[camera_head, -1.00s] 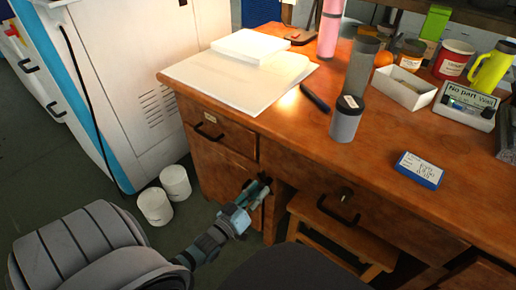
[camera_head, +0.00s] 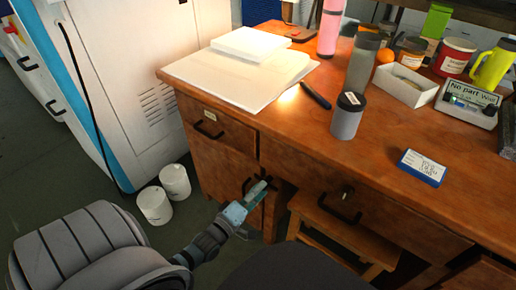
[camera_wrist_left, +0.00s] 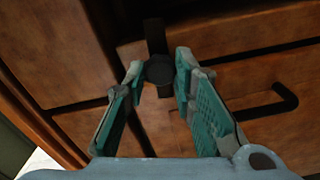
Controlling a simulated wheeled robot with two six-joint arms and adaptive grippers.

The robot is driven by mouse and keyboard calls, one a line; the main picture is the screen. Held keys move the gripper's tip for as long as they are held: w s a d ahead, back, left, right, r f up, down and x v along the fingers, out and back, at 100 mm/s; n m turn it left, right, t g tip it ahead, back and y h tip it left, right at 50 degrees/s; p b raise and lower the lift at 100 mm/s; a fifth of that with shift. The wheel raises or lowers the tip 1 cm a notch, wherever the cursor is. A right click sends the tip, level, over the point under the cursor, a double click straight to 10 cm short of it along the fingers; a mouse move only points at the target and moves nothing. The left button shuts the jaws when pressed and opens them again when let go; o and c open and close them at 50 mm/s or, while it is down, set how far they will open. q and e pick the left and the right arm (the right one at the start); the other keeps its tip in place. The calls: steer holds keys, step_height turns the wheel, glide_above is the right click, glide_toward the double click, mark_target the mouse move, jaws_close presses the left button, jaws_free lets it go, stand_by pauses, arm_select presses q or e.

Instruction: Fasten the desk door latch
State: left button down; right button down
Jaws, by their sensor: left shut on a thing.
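The desk door (camera_head: 218,168) is a wooden panel at the desk's left end, below a drawer, and looks closed. Its dark handle (camera_head: 246,186) shows just left of my fingertips. My left gripper (camera_head: 264,186) is at the door's right edge. In the left wrist view, the latch (camera_wrist_left: 155,38) is a dark bar with a round knob (camera_wrist_left: 158,70). In the head view the fingers hide most of the latch. My right gripper is out of view.
A wooden stool (camera_head: 335,235) stands under the desk, right of my gripper. Two white tubs (camera_head: 165,195) stand on the floor by a white cabinet (camera_head: 130,80). The desktop (camera_head: 290,130) holds papers, a grey cup (camera_head: 347,116) and several other items.

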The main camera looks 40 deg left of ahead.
arm_select(q)
steer(key=shift+n, duration=0.4)
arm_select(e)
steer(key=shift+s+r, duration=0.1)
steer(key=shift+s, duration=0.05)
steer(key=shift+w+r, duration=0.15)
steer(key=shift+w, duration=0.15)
arm_select(q)
steer(key=c, duration=1.3)
jaws_free()
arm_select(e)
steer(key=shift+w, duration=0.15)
arm_select(q)
steer(key=s, duration=1.2)
steer(key=shift+d, duration=0.1)
